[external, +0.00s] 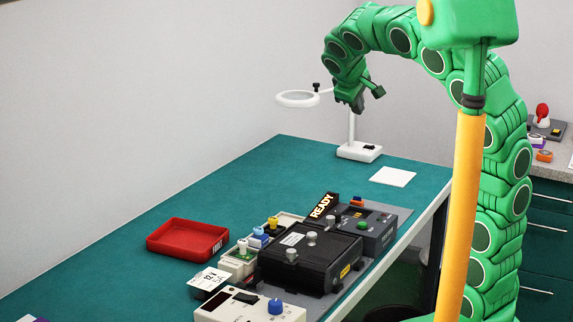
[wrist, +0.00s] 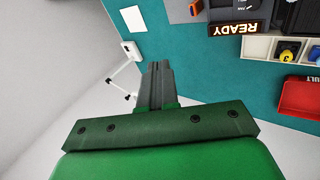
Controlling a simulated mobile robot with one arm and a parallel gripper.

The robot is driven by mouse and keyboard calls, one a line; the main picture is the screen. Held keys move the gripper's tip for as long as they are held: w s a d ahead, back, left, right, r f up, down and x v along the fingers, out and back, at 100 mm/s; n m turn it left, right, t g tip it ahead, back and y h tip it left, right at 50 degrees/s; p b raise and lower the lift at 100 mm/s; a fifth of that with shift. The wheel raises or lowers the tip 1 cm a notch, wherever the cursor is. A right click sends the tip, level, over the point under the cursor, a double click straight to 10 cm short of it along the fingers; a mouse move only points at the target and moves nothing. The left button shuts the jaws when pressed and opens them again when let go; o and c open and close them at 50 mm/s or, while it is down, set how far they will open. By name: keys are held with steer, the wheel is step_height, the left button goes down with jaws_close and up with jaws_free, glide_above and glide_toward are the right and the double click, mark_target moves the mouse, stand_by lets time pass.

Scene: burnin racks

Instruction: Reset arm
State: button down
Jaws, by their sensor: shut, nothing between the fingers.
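My green arm arches over the right end of the bench. My gripper (external: 357,104) hangs above the bench's far end, close to the white magnifier lamp (external: 351,125) and in front of part of it. In the wrist view my gripper (wrist: 157,66) shows its dark fingers pressed together, with nothing between them. The lamp's white base and thin rods show to the left of the fingers there. Whether the gripper touches the lamp cannot be told.
The teal bench (external: 225,195) carries a red tray (external: 187,240), a black box (external: 310,262), a lit READY sign (external: 323,206), a white card (external: 392,176) and a white power supply (external: 245,308). The bench's far left stretch is bare. A side counter (external: 552,168) stands at right.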

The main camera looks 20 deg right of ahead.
steer(key=s+d+n, duration=0.1)
steer(key=s+d, duration=0.2)
steer(key=d, duration=1.2)
steer(key=s+f+m+g+y, duration=0.1)
steer(key=s+f, duration=0.4)
steer(key=s, duration=0.5)
steer(key=s+a+f+m+g+y, duration=0.1)
steer(key=s+f+m+g, duration=0.3)
steer(key=s, duration=0.6)
steer(key=s+a+f+m+g+y, duration=0.1)
steer(key=s+f, duration=0.4)
steer(key=s, duration=0.5)
steer(key=m+g+y, duration=0.1)
steer(key=m, duration=0.1)
steer(key=shift+s+f+m+g, duration=0.2)
steer(key=shift+f+m+g, duration=0.15)
steer(key=shift+m+g, duration=0.05)
steer(key=shift+a, duration=0.1)
